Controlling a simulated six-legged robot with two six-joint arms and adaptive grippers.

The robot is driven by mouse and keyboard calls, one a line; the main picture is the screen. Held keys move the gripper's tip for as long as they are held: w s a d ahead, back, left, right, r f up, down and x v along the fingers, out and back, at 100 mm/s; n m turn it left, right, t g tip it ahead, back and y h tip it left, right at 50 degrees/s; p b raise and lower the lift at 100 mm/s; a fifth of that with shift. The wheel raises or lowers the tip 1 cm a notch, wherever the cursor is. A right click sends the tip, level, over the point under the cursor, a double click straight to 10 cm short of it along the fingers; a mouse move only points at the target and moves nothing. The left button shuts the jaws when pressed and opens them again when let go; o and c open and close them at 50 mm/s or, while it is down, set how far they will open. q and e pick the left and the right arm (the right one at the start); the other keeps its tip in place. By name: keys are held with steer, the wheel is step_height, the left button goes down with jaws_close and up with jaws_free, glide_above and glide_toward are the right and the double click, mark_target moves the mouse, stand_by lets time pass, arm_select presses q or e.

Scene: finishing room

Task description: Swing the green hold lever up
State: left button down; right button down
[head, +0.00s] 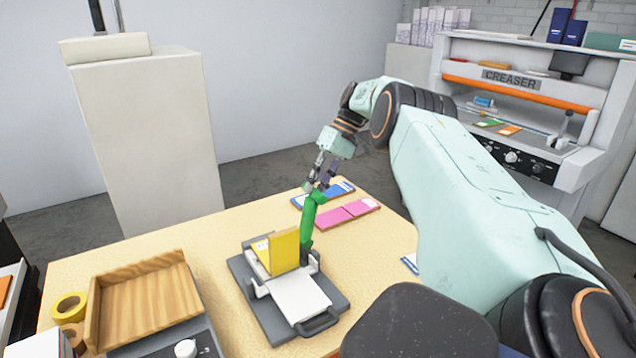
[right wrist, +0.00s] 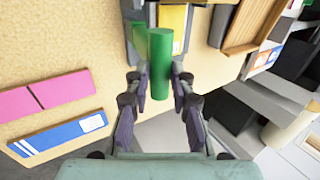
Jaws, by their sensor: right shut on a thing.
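The green hold lever (head: 309,217) stands up from the right rear side of a grey clamp fixture (head: 243,283), nearly upright and leaning slightly right in the head view. My right gripper (head: 319,187) is at the lever's top end. In the right wrist view, the lever (right wrist: 160,62) lies between the two fingers of the right gripper (right wrist: 157,73), which are shut on it. A yellow block (head: 285,250) stands in the fixture beside the lever, behind a white plate (head: 298,297). My left gripper is not in view.
A wooden tray (head: 92,310) and yellow tape rolls (head: 68,306) lie left of the fixture. Pink (head: 346,214) and blue (head: 338,192) cards lie near the table's far edge, beyond the lever. A creaser machine (head: 519,90) stands at back right.

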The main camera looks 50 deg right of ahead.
steer(key=shift+s+d+f, duration=0.15)
steer(key=shift+s+d, duration=0.05)
steer(key=shift+d, duration=0.15)
steer(key=c, duration=1.5)
jaws_free()
steer(key=o, duration=0.4)
steer(key=shift+d+f, duration=0.15)
steer(key=shift+d, duration=0.1)
steer(key=shift+c, duration=0.2)
steer(key=shift+a+r, duration=0.2)
steer(key=shift+a, duration=0.1)
step_height(320, 180, up, 10)
